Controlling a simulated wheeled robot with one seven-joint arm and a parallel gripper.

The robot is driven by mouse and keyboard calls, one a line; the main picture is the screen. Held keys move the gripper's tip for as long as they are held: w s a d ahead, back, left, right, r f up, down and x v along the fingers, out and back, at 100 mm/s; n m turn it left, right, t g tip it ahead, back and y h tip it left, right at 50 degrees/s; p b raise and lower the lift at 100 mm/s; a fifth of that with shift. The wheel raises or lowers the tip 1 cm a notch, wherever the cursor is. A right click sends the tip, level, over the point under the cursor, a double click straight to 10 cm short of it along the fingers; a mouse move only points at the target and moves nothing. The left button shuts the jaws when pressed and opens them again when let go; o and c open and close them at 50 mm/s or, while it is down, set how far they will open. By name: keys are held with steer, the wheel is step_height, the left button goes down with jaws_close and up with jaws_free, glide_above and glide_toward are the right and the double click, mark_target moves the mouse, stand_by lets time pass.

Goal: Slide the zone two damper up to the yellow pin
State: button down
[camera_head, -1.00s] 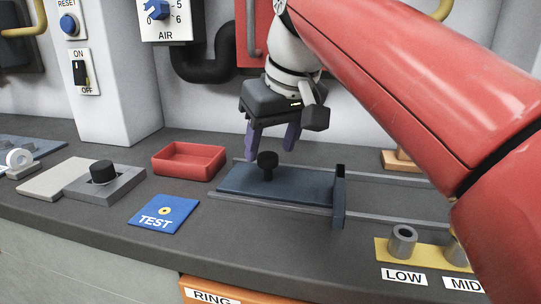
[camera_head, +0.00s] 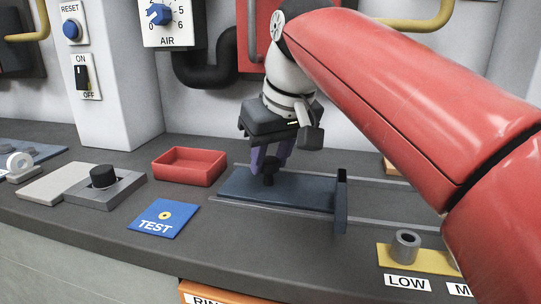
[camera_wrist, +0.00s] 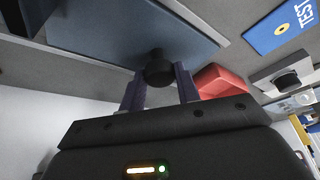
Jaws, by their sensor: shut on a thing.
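The damper is a flat blue-grey plate (camera_head: 305,192) on two rails, with an upright end piece (camera_head: 341,200) at its right end. A black knob (camera_head: 269,177) stands near its left part. My gripper (camera_head: 269,168) is shut on this knob from above, with a purple finger on either side. In the wrist view the knob (camera_wrist: 159,68) sits between the fingertips of my gripper (camera_wrist: 159,80), over the plate (camera_wrist: 120,25). I cannot make out a yellow pin in either view, nor any "zone two" marking.
The rails (camera_head: 390,222) run bare to the right of the plate. A red tray (camera_head: 188,179) and a blue TEST card (camera_head: 163,229) lie to the left. A yellow strip (camera_head: 386,258) with grey sockets, labelled LOW and MID, is at the front right.

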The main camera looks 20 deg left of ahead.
steer(key=d, duration=0.4)
steer(key=w+d, duration=0.1)
steer(key=d, duration=0.7)
steer(key=shift+w+d, duration=0.2)
steer(key=shift+d, duration=0.15)
steer(key=c, duration=1)
jaws_free()
steer(key=shift+c, duration=0.2)
steer(key=p+v, duration=0.1)
steer(key=v, duration=0.6)
steer(key=shift+r+p, duration=0.35)
steer(key=shift+s+d, duration=0.1)
